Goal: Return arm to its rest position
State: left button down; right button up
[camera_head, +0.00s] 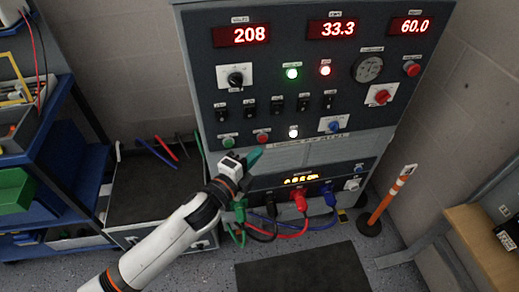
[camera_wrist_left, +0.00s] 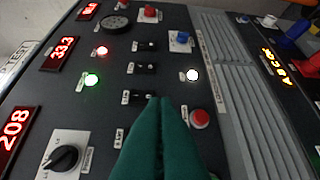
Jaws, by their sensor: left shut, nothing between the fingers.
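My left arm (camera_head: 165,240) comes in from the lower left in the head view. My left gripper (camera_head: 256,153) has green fingers and is in front of the lower part of the grey control cabinet (camera_head: 205,95). In the left wrist view the green fingers (camera_wrist_left: 158,110) are pressed together, shut and empty, pointing at the panel between the switches and a red button (camera_wrist_left: 200,118). Whether the fingertips touch the panel cannot be told. My right gripper is not in view.
Green, black, red (camera_head: 300,200) and blue (camera_head: 330,197) plugs with cables sit low on the cabinet. A blue shelf (camera_head: 70,150) stands left, an orange-white post (camera_head: 392,197) right, and a wooden table (camera_head: 480,245) at lower right. A dark mat (camera_head: 303,272) lies on the floor.

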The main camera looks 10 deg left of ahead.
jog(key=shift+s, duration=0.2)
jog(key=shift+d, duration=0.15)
